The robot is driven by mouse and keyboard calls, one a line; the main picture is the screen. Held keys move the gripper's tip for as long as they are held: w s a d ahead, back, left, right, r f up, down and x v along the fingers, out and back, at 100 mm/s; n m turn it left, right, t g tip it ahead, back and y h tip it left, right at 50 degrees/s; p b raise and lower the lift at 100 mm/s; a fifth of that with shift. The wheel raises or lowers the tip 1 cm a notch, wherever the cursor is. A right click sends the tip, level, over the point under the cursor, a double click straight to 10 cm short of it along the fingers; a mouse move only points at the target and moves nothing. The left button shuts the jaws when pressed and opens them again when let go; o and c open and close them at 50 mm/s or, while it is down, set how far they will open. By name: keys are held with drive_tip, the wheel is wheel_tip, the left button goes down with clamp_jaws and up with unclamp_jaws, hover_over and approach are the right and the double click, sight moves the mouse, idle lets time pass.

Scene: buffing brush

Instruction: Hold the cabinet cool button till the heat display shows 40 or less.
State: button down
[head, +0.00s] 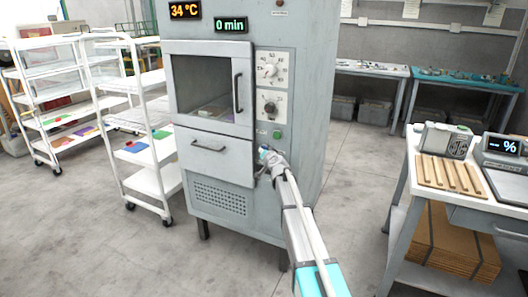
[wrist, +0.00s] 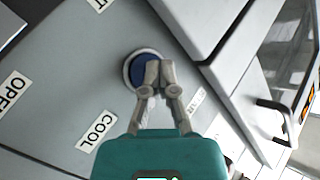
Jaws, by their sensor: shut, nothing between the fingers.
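The grey cabinet (head: 325,60) stands in the middle of the head view. Its heat display (head: 185,10) reads 34 °C in orange. In the wrist view a round blue button (wrist: 137,72) with a pale ring sits on the panel, near the COOL label (wrist: 97,132). My gripper (wrist: 159,73) is shut and empty, its fingertips over the right part of the blue button. They seem to touch it; how far it is pressed cannot be seen. In the head view my gripper (head: 266,154) is at the cabinet front, hiding the button.
A green display (head: 231,25) reads 0 min. A green button (head: 277,134) and two dials lie above my gripper. The cabinet door and drawer (head: 213,157) are closed. A white cart (head: 150,180) stands left, a bench (head: 410,190) right. Floor between is clear.

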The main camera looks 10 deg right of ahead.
drive_tip(key=shift+s+a, duration=0.5)
drive_tip(key=shift+s, duration=0.15)
drive_tip(key=shift+s+a, duration=0.75)
drive_tip(key=shift+s, duration=0.25)
drive_tip(key=shift+s+a, duration=0.7)
drive_tip(key=shift+s, duration=0.3)
drive_tip(key=shift+s, duration=0.1)
